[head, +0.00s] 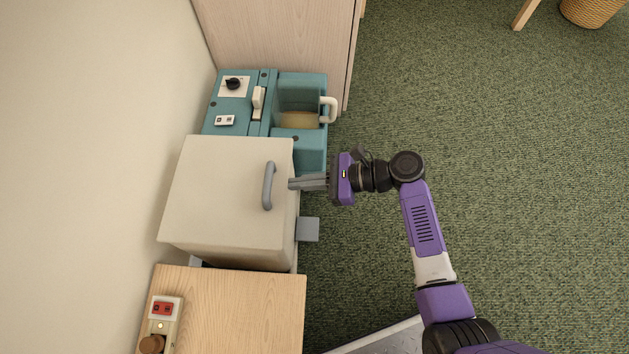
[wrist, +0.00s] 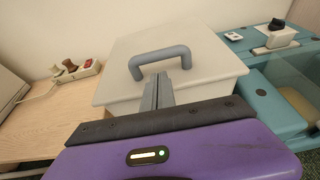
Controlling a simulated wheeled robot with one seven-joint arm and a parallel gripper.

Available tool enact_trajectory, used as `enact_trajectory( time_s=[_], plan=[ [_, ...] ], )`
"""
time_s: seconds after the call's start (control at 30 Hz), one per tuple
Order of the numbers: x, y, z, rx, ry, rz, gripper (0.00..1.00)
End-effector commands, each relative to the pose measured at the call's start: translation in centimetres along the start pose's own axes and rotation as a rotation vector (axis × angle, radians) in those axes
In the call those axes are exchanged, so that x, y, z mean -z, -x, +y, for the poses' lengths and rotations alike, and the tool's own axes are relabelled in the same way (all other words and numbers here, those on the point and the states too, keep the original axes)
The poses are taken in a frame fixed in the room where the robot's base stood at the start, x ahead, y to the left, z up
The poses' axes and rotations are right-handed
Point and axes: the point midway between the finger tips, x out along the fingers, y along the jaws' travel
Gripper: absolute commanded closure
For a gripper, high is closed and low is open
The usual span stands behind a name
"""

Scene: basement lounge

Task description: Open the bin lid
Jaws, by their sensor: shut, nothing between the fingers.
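The bin is a cream box whose flat lid (head: 215,185) faces up in the head view; it also shows in the wrist view (wrist: 205,55). The lid looks closed. A grey bar handle (head: 268,186) stands on the lid near its right edge, and in the wrist view the handle (wrist: 160,60) arches across the lid near its front edge. My gripper (head: 291,184) is shut and empty. Its fingertips are just right of the handle, over the lid's edge; I cannot tell whether they touch it. A grey pedal-like plate (head: 308,229) sticks out low from the bin's right side.
A teal machine (head: 299,140) with a white handle stands directly behind the bin. A wooden cabinet (head: 240,305) with a switch box (head: 160,325) is in front of it. A wall is on the left. Green carpet (head: 480,130) is open on the right.

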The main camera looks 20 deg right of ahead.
Motion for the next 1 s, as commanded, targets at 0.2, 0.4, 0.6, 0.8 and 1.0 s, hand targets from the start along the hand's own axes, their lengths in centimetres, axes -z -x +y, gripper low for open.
enact_trajectory(
  time_s=[0.2,0.4,0.6,0.8,1.0],
  plan=[
    [0.2,-3.1,0.0,-0.002,0.001,0.001,1.0],
    [0.1,-4.0,0.0,0.001,0.001,0.001,1.0],
    [0.0,-4.0,0.0,0.001,0.001,0.001,1.0],
    [-0.2,-4.0,0.0,0.001,0.001,0.002,1.0],
    [-1.1,-3.7,0.0,0.0,0.001,0.021,1.0]
  ],
)
